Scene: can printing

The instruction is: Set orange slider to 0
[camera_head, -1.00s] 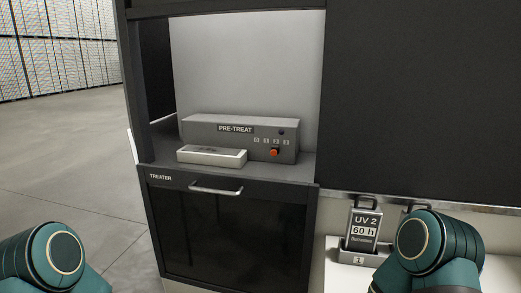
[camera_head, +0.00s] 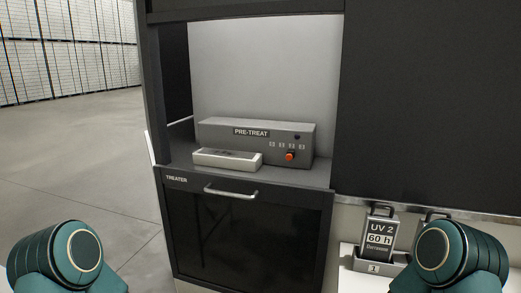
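The orange slider (camera_head: 290,155) is a small orange knob at the right end of a row of small marks on the front of the grey PRE-TREAT box (camera_head: 225,138). The marks above it are too small to read. The box sits on the shelf of the dark TREATER cabinet. My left arm shows at the bottom left and my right arm at the bottom right, both well short of the cabinet shelf. Neither gripper's fingers are in the picture.
A pale flat tray-like block (camera_head: 227,160) lies in front of the box on the left. Below is the TREATER door (camera_head: 250,235) with a bar handle (camera_head: 231,194). A UV 2 cartridge (camera_head: 380,235) stands in a holder at lower right. Open floor (camera_head: 90,160) lies to the left.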

